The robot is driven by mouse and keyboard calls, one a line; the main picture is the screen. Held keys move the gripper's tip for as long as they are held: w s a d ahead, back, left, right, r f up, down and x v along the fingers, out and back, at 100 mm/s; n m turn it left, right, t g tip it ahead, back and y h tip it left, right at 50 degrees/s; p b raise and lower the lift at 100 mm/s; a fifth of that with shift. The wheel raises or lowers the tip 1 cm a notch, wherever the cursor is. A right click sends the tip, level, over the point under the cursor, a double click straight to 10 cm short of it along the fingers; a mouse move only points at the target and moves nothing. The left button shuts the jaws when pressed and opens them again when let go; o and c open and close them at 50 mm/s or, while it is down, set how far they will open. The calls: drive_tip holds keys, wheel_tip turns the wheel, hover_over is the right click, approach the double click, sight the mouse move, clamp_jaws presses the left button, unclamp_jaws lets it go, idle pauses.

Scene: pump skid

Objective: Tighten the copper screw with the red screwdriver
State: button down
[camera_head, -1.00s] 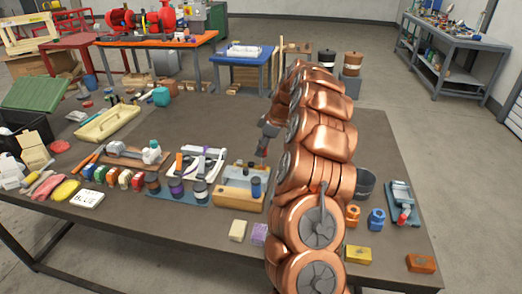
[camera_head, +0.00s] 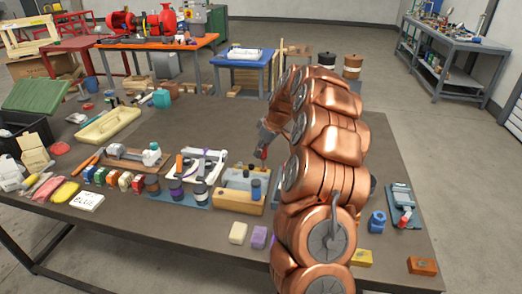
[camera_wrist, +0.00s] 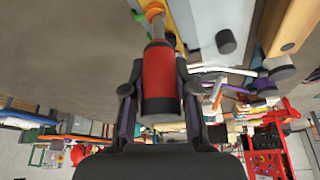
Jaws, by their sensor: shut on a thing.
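My gripper (camera_wrist: 159,92) is shut on the red screwdriver (camera_wrist: 158,80), with one finger on each side of its handle in the wrist view. The shaft points to the top of that picture, where an orange ring-like part (camera_wrist: 154,11) shows near its end; I cannot tell whether they touch. In the head view the screwdriver (camera_head: 261,152) hangs below my gripper (camera_head: 265,141), behind the wooden block fixture (camera_head: 236,201) as seen from there. I cannot pick out the copper screw for certain in either view.
A white tool holder (camera_head: 203,165) and a blue bottle rack (camera_head: 178,195) stand left of the fixture. A blue ring-topped part (camera_head: 377,222) and yellow and orange blocks lie at the right. Bare table shows in the middle, behind the fixture.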

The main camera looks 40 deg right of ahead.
drive_tip(key=shift+m+t+h, duration=0.3)
drive_tip(key=shift+m+h, duration=0.3)
drive_tip(key=shift+m, duration=1.1)
drive_tip(key=shift+w+r, duration=0.1)
drive_tip(key=shift+r, duration=0.05)
drive_tip(key=shift+r, duration=2.35)
